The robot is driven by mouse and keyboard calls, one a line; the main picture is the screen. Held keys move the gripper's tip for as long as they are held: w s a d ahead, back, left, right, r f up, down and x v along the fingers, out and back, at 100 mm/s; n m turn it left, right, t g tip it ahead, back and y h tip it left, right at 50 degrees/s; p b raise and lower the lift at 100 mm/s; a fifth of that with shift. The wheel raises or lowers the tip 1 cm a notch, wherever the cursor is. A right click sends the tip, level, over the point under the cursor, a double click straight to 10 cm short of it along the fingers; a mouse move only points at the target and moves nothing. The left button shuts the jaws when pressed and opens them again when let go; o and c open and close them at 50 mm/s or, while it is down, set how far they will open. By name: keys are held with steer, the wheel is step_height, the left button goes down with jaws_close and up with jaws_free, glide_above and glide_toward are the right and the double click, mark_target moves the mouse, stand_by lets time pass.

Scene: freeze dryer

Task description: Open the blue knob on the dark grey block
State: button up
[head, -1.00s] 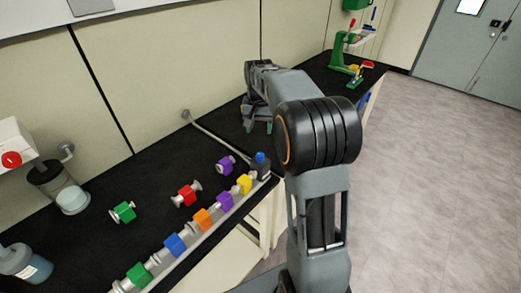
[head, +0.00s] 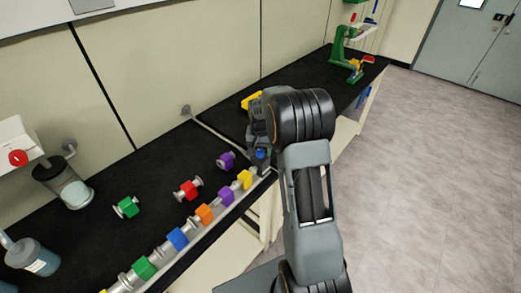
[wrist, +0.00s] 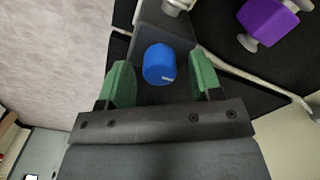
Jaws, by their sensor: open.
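The blue knob (head: 261,154) sits on top of the dark grey block (head: 257,167) at the right end of the row of coloured valves. In the wrist view the blue knob (wrist: 159,64) lies between the two green fingertips of my gripper (wrist: 159,82), with a gap on each side. A light mark shows on the knob's lower right. The dark grey block (wrist: 150,28) shows behind the knob. My gripper (head: 262,146) is open above the block; in the head view the wrist partly hides the fingers.
A purple valve (head: 226,160) stands just left of the block, and a yellow valve (head: 244,179) adjoins it on the rail. Other coloured valves continue down-left. A thin hose (head: 212,130) runs behind to the wall. A green stand (head: 340,48) is far back.

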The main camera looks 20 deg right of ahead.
steer(key=shift+f, duration=0.3)
steer(key=c, duration=0.9)
